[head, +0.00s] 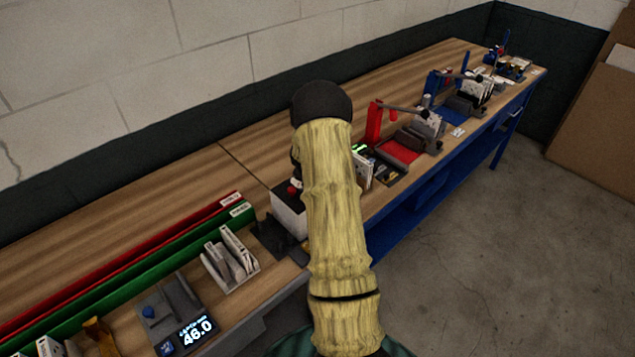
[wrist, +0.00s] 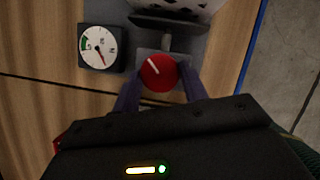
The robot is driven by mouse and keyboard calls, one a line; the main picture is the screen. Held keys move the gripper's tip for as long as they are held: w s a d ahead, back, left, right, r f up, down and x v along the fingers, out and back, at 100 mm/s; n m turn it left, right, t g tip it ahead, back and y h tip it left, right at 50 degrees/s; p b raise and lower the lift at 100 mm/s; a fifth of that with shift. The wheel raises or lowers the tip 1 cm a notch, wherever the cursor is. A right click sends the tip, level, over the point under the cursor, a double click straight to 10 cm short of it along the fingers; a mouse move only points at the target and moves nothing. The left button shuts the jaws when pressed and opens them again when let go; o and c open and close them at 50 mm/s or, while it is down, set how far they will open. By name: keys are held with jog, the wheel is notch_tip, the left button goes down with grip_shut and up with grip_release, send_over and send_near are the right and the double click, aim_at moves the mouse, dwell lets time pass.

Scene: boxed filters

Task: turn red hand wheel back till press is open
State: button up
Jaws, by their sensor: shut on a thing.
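The red hand wheel (wrist: 158,72) shows in the wrist view with a white mark pointing up and left. My gripper (wrist: 160,82) is shut on the red hand wheel, one dark finger on each side of it. The wheel sits at the front of the grey press (wrist: 165,42), whose shaft and dark plate lie just beyond. How far apart the press's plates stand is hard to tell. Beside it is a round dial gauge (wrist: 100,47) with a green band at its left and the needle pointing down. In the head view my arm hides the gripper and the wheel.
In the head view the long wooden bench (head: 180,190) runs along the wall. A red fixture (head: 374,122) and a blue fixture (head: 430,88) stand farther along. Nearer are a green rail (head: 150,265), a sorting tray (head: 232,262) and a scale display reading 46.0 (head: 197,332).

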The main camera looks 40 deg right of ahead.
jog(key=n+p, duration=0.3)
jog(key=n+t+y+p, duration=0.1)
jog(key=shift+s+d+r+p, duration=0.1)
jog(key=shift+s+r+p, duration=0.15)
jog(key=shift+p, duration=0.15)
jog(key=n+p, duration=0.1)
jog(key=n+y+p, duration=0.1)
jog(key=n+p, duration=0.1)
jog(key=shift+w+f+t, duration=0.1)
jog(key=shift+f+t, duration=0.1)
jog(key=shift+t, duration=0.2)
jog(key=shift+d, duration=0.1)
jog(key=o, duration=1)
jog(key=shift+c, duration=0.2)
jog(key=p+v, duration=0.2)
jog(key=v, duration=1.5)
